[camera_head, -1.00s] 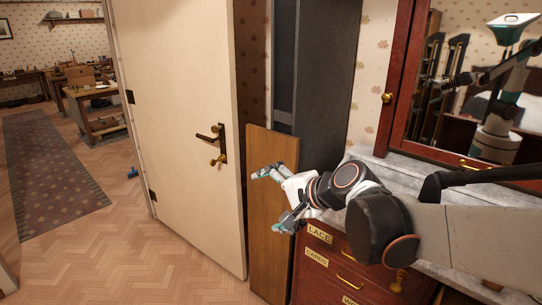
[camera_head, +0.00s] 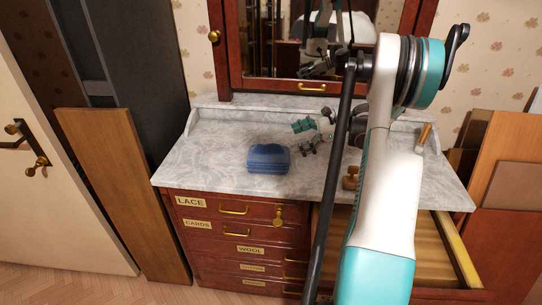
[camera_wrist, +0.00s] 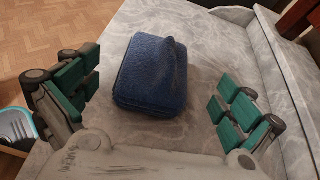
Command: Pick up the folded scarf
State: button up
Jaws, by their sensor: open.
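The folded scarf (camera_head: 268,158) is a small blue folded bundle lying on the marble top of the dresser (camera_head: 215,165), near its front edge. It also shows in the wrist view (camera_wrist: 150,75), between and beyond my fingers, with a raised fold on its upper right. My gripper (camera_head: 308,137) is just to the right of the scarf in the head view. In the wrist view my gripper (camera_wrist: 160,108) has its fingers spread wide on either side, empty and apart from the scarf. My arm hides part of the dresser top.
A drawer (camera_head: 435,250) stands open at the dresser's right front. A small brown object (camera_head: 350,178) and a wooden-handled item (camera_head: 424,135) are on the marble top. A mirror (camera_head: 300,45) rises behind. Boards (camera_head: 125,190) lean at left. The marble left of the scarf is clear.

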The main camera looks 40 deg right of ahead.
jog(key=s+d+f, duration=0.1)
jog(key=s+d, duration=0.1)
jog(key=b, duration=0.2)
send_near(262, 153)
jog(key=shift+w+a+f+m, duration=0.15)
jog(key=shift+w+f+m, duration=0.15)
jog(key=shift+f, duration=0.2)
jog(key=shift+r+b+x, duration=0.1)
jog(key=shift+b+x, duration=0.55)
jog(key=shift+x, duration=1)
jog(key=shift+r+b+x, duration=0.15)
jog(key=shift+b+x, duration=0.5)
jog(key=shift+x, duration=1)
jog(key=shift+a, duration=0.1)
jog(key=shift+c, duration=0.2)
jog(key=c, duration=0.8)
